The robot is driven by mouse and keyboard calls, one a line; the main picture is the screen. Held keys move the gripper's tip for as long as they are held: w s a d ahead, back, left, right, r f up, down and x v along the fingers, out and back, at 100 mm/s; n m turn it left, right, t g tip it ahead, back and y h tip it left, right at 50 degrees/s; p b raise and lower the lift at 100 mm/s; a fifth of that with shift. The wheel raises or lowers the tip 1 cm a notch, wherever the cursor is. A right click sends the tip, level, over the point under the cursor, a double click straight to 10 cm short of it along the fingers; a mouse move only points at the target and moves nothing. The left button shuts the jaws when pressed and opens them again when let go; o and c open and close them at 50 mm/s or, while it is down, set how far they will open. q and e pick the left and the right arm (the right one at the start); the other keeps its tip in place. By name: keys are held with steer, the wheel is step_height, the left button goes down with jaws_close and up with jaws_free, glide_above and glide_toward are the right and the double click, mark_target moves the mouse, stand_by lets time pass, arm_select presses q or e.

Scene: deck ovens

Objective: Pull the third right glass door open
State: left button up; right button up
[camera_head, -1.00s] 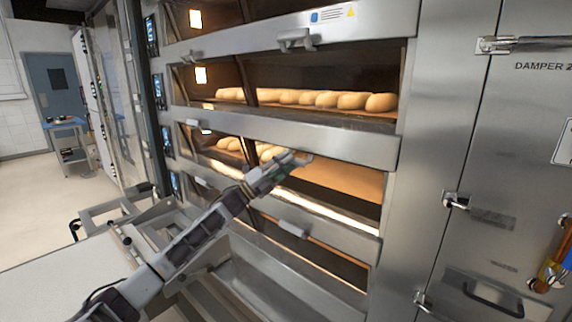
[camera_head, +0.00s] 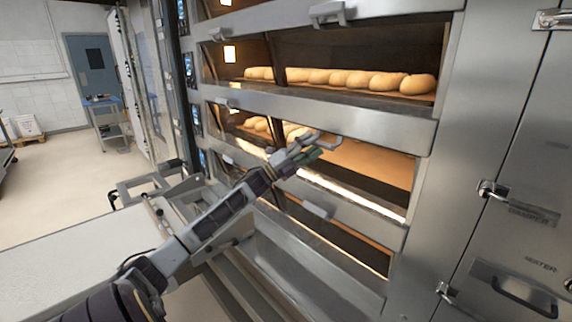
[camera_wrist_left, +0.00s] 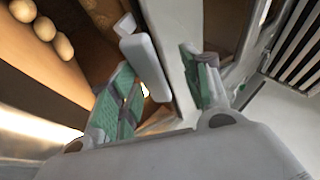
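The oven front shows stacked glass windows with metal strips between them. My left gripper (camera_head: 318,146) is at the lower edge of the strip (camera_head: 350,112) between the two bread-filled decks, in front of the lower one's glass (camera_head: 370,165). In the left wrist view my left gripper (camera_wrist_left: 162,88) has its green-padded fingers apart. A pale handle block (camera_wrist_left: 146,62) shows between them, closer to the left finger; I cannot tell whether they touch. Another handle (camera_head: 318,209) sits on the strip below this window. The door panels look closed. My right gripper is not in view.
Bread loaves (camera_head: 340,78) lie inside the lit decks. An upper handle (camera_head: 328,13) projects from the top strip. A steel cabinet with a latch (camera_head: 492,190) stands at the right. A blue-topped cart (camera_head: 105,110) stands far left, with open floor (camera_head: 60,180) before it.

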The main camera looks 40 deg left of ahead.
arm_select(q)
steer(key=v, duration=1)
steer(key=shift+s+a+f, duration=0.15)
steer(key=shift+s+a, duration=0.05)
steer(key=shift+s, duration=0.1)
stand_by(0.4)
